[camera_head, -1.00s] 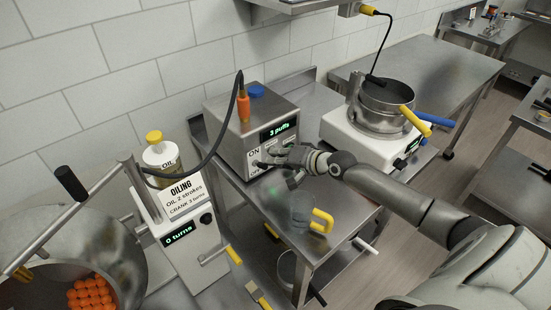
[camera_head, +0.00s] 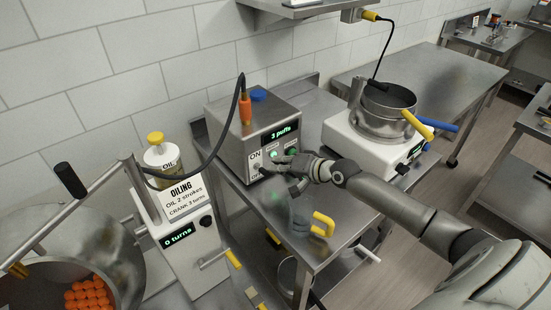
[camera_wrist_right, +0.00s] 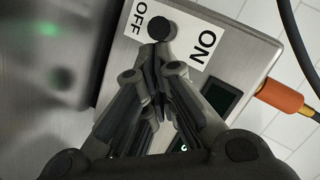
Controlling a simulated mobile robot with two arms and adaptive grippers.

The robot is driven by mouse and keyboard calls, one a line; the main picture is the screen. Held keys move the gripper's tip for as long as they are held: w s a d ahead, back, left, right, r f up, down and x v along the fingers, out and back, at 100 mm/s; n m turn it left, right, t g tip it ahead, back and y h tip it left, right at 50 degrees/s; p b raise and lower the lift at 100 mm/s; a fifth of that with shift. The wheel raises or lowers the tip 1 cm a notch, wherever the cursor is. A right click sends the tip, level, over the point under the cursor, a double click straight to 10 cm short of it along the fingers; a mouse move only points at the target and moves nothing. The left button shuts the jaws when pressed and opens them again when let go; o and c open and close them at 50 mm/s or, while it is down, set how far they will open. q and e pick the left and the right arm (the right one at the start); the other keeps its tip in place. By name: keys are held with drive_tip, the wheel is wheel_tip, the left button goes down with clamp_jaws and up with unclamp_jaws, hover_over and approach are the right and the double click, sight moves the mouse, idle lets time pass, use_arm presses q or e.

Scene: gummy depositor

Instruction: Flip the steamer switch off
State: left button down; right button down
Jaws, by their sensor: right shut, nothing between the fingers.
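The steamer (camera_head: 232,150) is a steel box with a "3 puffs" display on its front. A white plate on that front reads ON at the top and OFF at the bottom. The steamer switch is a black round-ended lever (camera_wrist_right: 159,27), seen in the right wrist view between the two words; I cannot tell its setting. My right gripper (camera_head: 271,165) is shut and empty in front of the plate. In the right wrist view its fingertips (camera_wrist_right: 152,65) are close to the switch; I cannot tell whether they touch it. My left gripper is not in view.
A green light (camera_head: 275,155) glows on the steamer front. A cable runs to its orange plug (camera_head: 245,108). The oiling machine (camera_head: 190,245) stands at the left, a white device with a steel pot (camera_head: 384,110) at the right. A yellow-handled clear jug (camera_head: 300,222) is below my gripper.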

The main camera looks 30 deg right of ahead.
drive_tip(key=shift+s+f, duration=0.2)
drive_tip(key=shift+f, duration=0.25)
drive_tip(key=shift+r, duration=0.15)
idle(0.4)
drive_tip(key=shift+r+p, duration=0.7)
drive_tip(key=shift+r, duration=0.05)
drive_tip(key=shift+f, duration=0.1)
